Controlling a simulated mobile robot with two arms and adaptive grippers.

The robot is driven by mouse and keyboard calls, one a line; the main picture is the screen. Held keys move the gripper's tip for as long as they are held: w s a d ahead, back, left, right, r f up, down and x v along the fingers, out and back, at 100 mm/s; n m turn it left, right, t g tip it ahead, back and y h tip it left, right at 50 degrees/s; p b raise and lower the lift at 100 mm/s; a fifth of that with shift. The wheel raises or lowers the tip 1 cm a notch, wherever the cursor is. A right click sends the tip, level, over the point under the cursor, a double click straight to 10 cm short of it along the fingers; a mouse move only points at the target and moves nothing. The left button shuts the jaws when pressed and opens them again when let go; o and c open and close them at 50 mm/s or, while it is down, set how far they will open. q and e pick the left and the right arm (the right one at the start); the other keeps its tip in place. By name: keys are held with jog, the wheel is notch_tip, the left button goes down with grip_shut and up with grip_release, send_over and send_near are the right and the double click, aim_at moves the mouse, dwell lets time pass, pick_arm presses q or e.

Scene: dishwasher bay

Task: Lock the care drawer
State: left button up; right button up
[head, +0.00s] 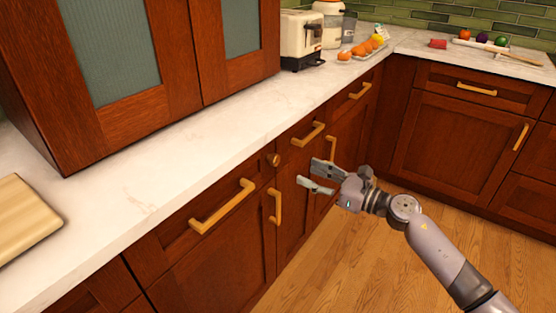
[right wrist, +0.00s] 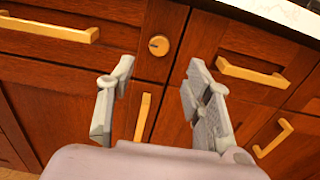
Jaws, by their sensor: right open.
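A round brass lock (head: 273,160) sits on a narrow wooden strip between two drawers under the counter. In the right wrist view the lock (right wrist: 159,45) shows a small dark mark at its centre; its turned position is too small to read. A drawer with a brass bar handle (head: 222,207) is left of it, and another drawer with a handle (head: 308,135) is right of it. I cannot tell which is the care drawer. Both look shut. My right gripper (head: 307,171) is open and empty, apart from the lock, in front of the cabinets. My left gripper is not in view.
A cabinet with glass doors (head: 125,50) stands on the pale counter (head: 150,185). A cutting board (head: 25,215) lies at the left, and a toaster (head: 301,40) stands farther back. Door handles (head: 275,206) stick out below the drawers. The wooden floor (head: 345,260) is clear.

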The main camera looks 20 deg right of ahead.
aim_at(277, 160)
jog(key=x, duration=1)
jog(key=shift+w+a, duration=0.2)
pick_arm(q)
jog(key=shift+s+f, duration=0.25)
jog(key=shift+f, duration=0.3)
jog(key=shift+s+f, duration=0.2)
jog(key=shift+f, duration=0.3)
pick_arm(e)
jog(key=shift+c, duration=0.6)
grip_shut()
